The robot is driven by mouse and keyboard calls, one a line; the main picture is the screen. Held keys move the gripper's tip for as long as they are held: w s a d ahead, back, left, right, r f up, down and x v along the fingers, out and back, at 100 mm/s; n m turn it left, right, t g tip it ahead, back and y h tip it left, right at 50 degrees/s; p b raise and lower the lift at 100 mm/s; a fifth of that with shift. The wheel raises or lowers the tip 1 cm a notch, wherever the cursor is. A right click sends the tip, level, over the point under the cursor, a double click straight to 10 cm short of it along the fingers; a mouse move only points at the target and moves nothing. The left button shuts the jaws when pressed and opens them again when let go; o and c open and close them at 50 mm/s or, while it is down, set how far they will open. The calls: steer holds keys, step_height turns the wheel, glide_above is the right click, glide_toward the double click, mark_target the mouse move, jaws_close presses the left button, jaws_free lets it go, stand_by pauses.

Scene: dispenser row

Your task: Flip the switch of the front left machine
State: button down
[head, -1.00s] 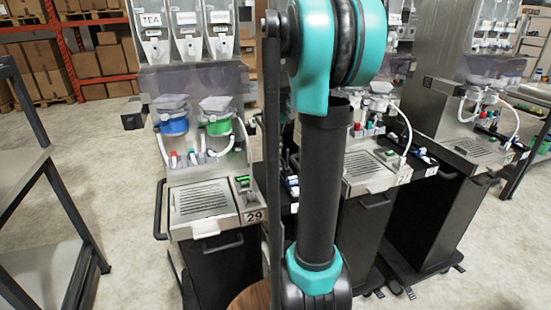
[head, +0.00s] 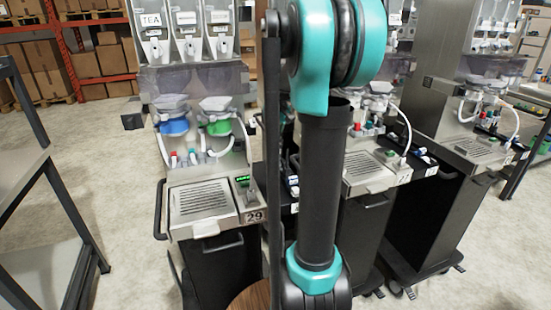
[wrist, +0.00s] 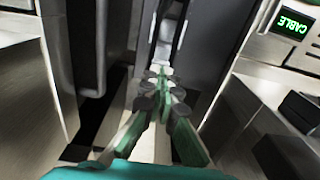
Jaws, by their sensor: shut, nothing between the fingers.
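The front left machine (head: 205,200) stands left of my arm in the head view, with the number 29 on its front. A small lit green display (head: 243,180) sits at the right of its top tray. A small dark upright part (head: 252,190) stands beside the display; I cannot tell for sure that it is the switch. My gripper (wrist: 160,72) shows in the wrist view, with its green-sided fingers shut together and nothing held. It points at a narrow dark gap between metal cabinets. In the head view my gripper is not visible.
More machines (head: 375,175) stand to the right in the head view. A metal shelf (head: 40,190) stands at the left. Floor (head: 130,210) is clear between it and the front left machine.

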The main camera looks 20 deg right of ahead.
mark_target(277, 157)
steer(key=shift+f, duration=1)
stand_by(0.8)
steer(key=shift+r, duration=3.5)
